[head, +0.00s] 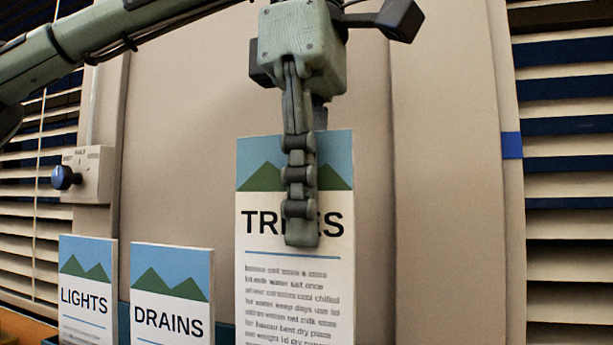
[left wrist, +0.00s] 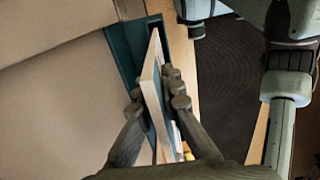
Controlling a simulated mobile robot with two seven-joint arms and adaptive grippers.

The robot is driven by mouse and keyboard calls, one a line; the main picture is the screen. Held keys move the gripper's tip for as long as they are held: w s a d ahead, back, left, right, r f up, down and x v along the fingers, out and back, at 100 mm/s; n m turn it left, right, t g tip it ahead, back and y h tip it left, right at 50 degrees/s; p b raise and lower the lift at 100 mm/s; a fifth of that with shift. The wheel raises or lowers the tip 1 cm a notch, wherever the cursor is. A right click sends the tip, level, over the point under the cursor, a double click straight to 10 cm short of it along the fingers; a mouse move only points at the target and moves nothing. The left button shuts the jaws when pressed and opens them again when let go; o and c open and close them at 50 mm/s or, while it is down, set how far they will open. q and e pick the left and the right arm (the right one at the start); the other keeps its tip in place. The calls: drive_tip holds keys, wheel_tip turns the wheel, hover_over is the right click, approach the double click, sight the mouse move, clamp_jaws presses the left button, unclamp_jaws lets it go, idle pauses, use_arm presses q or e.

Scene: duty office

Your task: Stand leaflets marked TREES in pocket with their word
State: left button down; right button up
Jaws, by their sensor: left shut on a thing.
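My left gripper (head: 300,205) is shut on the top part of a leaflet marked TREES (head: 292,285). The leaflet hangs upright with its printed face toward the head camera, and one finger covers part of the word. In the left wrist view the gripper (left wrist: 152,112) pinches the leaflet (left wrist: 153,85) edge-on, above a teal holder (left wrist: 128,50). A leaflet marked LIGHTS (head: 87,300) and one marked DRAINS (head: 171,308) stand to the left in the head view. The lower end of the TREES leaflet is out of the head view. I cannot tell whether it is inside a pocket.
A beige panel (head: 190,150) stands behind the leaflets. A box with a blue knob (head: 80,175) is on the left, and slatted blinds (head: 565,230) are at both sides. The left wrist view shows a wooden edge (left wrist: 184,60) and dark floor (left wrist: 232,80).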

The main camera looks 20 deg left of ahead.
sight(306, 312)
use_arm(q)
drive_tip(key=shift+f, duration=2.85)
drive_tip(key=shift+f+b, duration=0.5)
drive_tip(key=shift+b, duration=0.05)
drive_tip(key=shift+f+b, duration=0.5)
drive_tip(key=shift+f, duration=0.2)
use_arm(e)
drive_tip(key=w+a+r, duration=0.1)
drive_tip(key=w+r, duration=0.2)
drive_tip(key=r, duration=0.3)
drive_tip(key=shift+w+r+t, duration=0.25)
drive_tip(key=shift+t, duration=0.15)
drive_tip(key=shift+a, duration=0.1)
